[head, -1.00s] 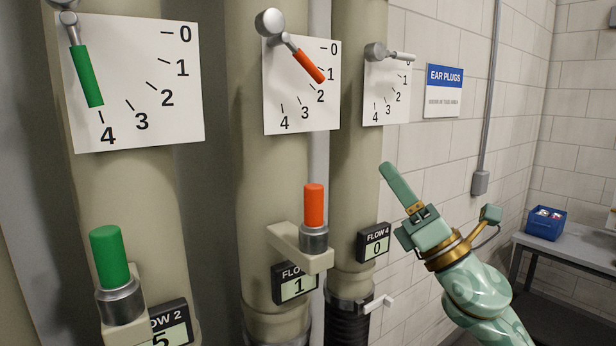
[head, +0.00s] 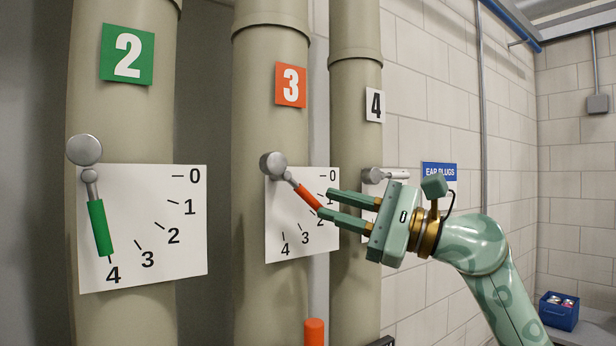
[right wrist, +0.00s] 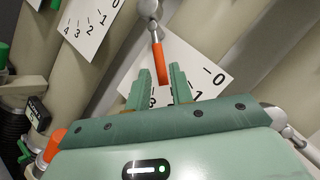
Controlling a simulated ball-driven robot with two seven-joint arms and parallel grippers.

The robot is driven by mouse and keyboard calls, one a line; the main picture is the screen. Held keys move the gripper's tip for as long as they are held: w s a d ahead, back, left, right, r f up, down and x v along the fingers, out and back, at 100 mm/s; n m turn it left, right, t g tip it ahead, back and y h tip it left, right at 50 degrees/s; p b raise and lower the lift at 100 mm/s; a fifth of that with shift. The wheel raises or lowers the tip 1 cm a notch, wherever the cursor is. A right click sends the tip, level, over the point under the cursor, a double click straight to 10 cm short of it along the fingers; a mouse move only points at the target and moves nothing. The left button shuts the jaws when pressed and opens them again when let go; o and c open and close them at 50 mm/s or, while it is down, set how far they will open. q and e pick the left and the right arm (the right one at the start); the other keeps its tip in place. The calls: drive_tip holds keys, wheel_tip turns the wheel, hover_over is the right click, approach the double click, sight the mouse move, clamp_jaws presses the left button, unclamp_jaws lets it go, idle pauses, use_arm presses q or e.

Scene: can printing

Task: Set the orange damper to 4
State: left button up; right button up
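The orange damper handle (head: 308,198) sits on the middle pipe, under the orange "3" sign (head: 291,84). It slants down to the right and lies between marks 1 and 2 on its white scale plate (head: 279,240). My right gripper (head: 326,203) is open at the handle's lower end. In the right wrist view the orange handle (right wrist: 161,62) reaches down between the two spread fingers (right wrist: 162,85), and I see no finger pressing on it. The right fingers hide part of the scale around 1 and 2. My left gripper is not in view.
The green damper handle (head: 100,228) on the left pipe points near 4. The white-handled damper (head: 396,173) on the right pipe is partly behind my right gripper. An orange knob (head: 314,331) stands below. A blue crate (head: 558,311) is at the far right.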

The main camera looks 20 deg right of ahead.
sight(314, 200)
drive_tip(key=p+x, duration=0.1)
drive_tip(key=x, duration=0.3)
drive_tip(key=shift+w+a+r+p, duration=0.15)
drive_tip(key=shift+a+p, duration=0.1)
drive_tip(key=shift+p, duration=0.15)
drive_tip(key=shift+w+a, duration=0.25)
drive_tip(key=shift+a, duration=0.1)
drive_tip(key=shift+c, duration=0.2)
